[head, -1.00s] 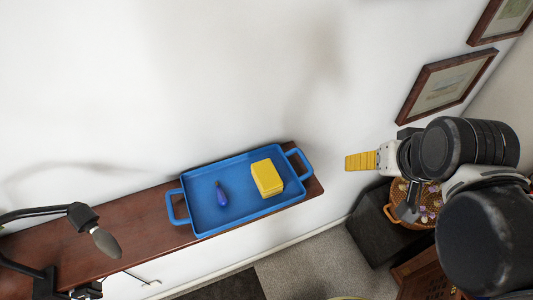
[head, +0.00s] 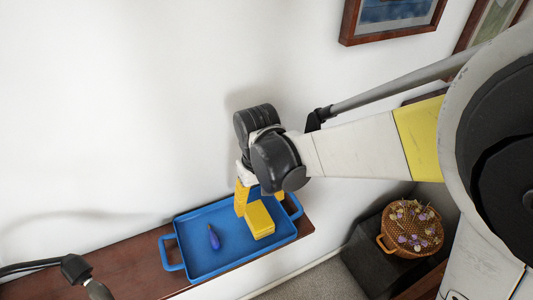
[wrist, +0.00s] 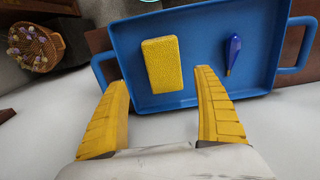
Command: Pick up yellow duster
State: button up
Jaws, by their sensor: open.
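The yellow duster (head: 260,221) is a block with a textured top. It lies in the right part of a blue tray (head: 201,268) with two handles. It also shows in the wrist view (wrist: 162,64), upright in the picture and left of centre between the finger lines. My gripper (head: 258,197) is over the tray's far right part, by the duster. In the wrist view its two yellow fingers (wrist: 165,98) are spread wide and empty, with the duster beyond the tips. The arm hides part of the tray's right back side in the head view.
A small blue-purple object (head: 213,238) lies in the tray, left of the duster. The tray stands on a narrow brown wooden shelf (head: 120,270) against a white wall. A lamp (head: 78,270) is at the lower left. A woven basket (head: 408,238) stands on a dark box at right.

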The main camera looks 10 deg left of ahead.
aim_at(258, 215)
jog(key=f, duration=0.7)
jog(key=shift+s+a+f, duration=0.1)
jog(key=shift+s+a, duration=0.1)
jog(key=shift+s, duration=0.15)
jog(key=shift+c, duration=0.3)
jog(key=c, duration=1.2)
notch_tip(258, 215, up, 4)
jog(key=shift+r, duration=0.1)
jog(key=s+d+r, duration=0.1)
jog(key=d+r, duration=0.1)
jog(key=d, duration=0.1)
jog(key=s+d+r, duration=0.2)
jog(key=d, duration=0.2)
jog(key=s+d+r, duration=0.2)
jog(key=d+r, duration=0.1)
jog(key=shift+d, duration=0.3)
